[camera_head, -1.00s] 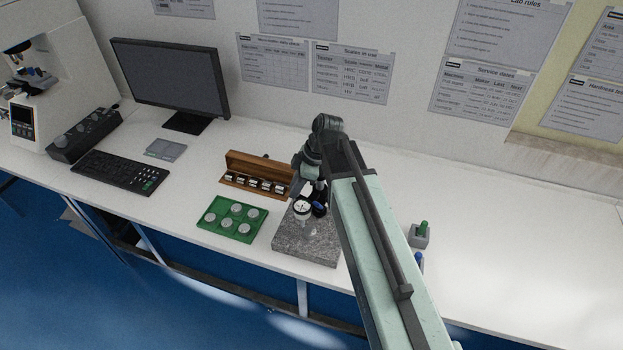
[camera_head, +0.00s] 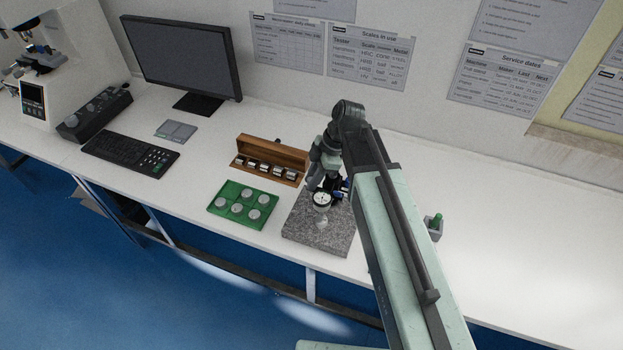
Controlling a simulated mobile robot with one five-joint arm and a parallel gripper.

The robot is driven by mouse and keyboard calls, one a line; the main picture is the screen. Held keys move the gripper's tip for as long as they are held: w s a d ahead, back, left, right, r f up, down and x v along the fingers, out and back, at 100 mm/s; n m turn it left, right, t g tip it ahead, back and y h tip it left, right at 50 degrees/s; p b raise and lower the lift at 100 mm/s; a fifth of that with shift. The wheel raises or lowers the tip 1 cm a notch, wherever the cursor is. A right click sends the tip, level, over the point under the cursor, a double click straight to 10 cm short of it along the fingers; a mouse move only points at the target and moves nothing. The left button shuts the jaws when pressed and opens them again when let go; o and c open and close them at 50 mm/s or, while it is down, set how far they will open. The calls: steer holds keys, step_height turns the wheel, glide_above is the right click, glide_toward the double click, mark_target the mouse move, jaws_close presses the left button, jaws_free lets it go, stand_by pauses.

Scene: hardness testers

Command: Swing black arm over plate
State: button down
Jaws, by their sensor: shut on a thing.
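The plate (camera_head: 335,241) is a speckled grey granite slab near the front edge of the bench. A small stand with a round white dial gauge (camera_head: 321,199) is over it. The black arm (camera_head: 336,188) shows as a short dark piece behind the dial, beside a blue knob (camera_head: 347,190). My gripper (camera_head: 332,182) points down at the stand and is shut on the black arm. Its fingertips and the exact hold are mostly hidden by the gripper body and my arm. The dial appears over the plate's left-middle part.
A green tray (camera_head: 212,208) of round grey blocks and an open wooden case (camera_head: 243,162) stand left of the plate. A keyboard (camera_head: 128,154) and monitor (camera_head: 185,60) are farther left. A small grey holder with a green knob (camera_head: 437,221) stands right of my arm.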

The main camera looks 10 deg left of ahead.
steer(key=c, duration=1.6)
jaws_free()
steer(key=shift+s+a, duration=0.1)
steer(key=shift+s, duration=0.05)
steer(key=shift+o, duration=0.2)
steer(key=shift+a, duration=0.1)
steer(key=p+v, duration=0.7)
steer(key=shift+r, duration=0.35)
